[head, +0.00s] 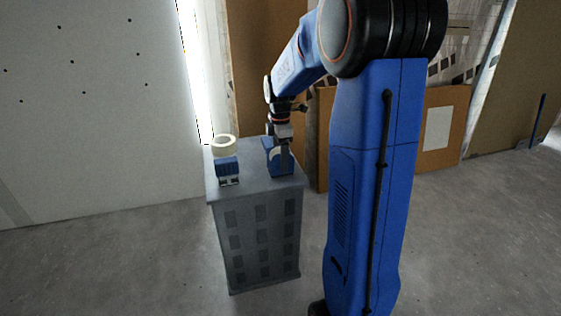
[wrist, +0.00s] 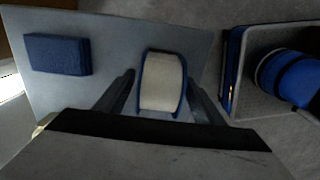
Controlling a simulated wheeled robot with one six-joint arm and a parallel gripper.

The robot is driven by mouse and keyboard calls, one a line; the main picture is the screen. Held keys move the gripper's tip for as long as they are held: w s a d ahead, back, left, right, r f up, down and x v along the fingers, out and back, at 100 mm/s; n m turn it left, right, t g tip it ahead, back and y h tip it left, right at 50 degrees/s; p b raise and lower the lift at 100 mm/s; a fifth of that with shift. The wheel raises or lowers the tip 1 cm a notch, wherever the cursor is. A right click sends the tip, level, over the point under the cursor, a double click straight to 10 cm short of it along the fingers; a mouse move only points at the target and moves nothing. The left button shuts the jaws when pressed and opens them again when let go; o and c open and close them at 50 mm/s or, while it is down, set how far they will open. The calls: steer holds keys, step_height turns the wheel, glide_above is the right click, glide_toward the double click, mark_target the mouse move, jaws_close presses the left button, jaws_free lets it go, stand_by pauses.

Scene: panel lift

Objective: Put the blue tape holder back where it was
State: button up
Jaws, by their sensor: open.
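The blue tape holder (head: 271,168) stands on the top of the grey cabinet (head: 255,184), near its right end. In the wrist view the tape holder (wrist: 180,103) shows blue sides around a pale, cream middle. My gripper (head: 284,158) points down at it, with the fingers open. In the wrist view one finger of my gripper (wrist: 161,98) is on each side of the holder, with a visible gap on both sides. In the head view my gripper hides part of the holder.
A blue block (head: 228,172) is at the cabinet's left front; it also shows in the wrist view (wrist: 57,54). A cream tape roll (head: 223,141) is behind it. Cardboard panels (head: 440,130) lean behind the cabinet. The cabinet top between block and holder is clear.

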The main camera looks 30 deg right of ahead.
step_height(320, 180, up, 10)
steer(key=shift+s+a+r, duration=0.1)
steer(key=shift+a+r, duration=0.05)
steer(key=shift+r, duration=0.3)
steer(key=s+a+r+m+t, duration=0.2)
steer(key=s+a+m, duration=0.65)
steer(key=s, duration=0.75)
steer(key=s+a+f+m+t, duration=0.1)
steer(key=s+a+f+m, duration=0.1)
steer(key=s, duration=0.5)
steer(key=s+a+f+m+t, duration=0.1)
steer(key=s+a+f+m, duration=0.2)
steer(key=s, duration=0.4)
steer(key=shift+a+f+m+t, duration=0.2)
steer(key=shift+a+m+t, duration=0.2)
steer(key=shift+a+m, duration=0.45)
steer(key=shift+a, duration=0.15)
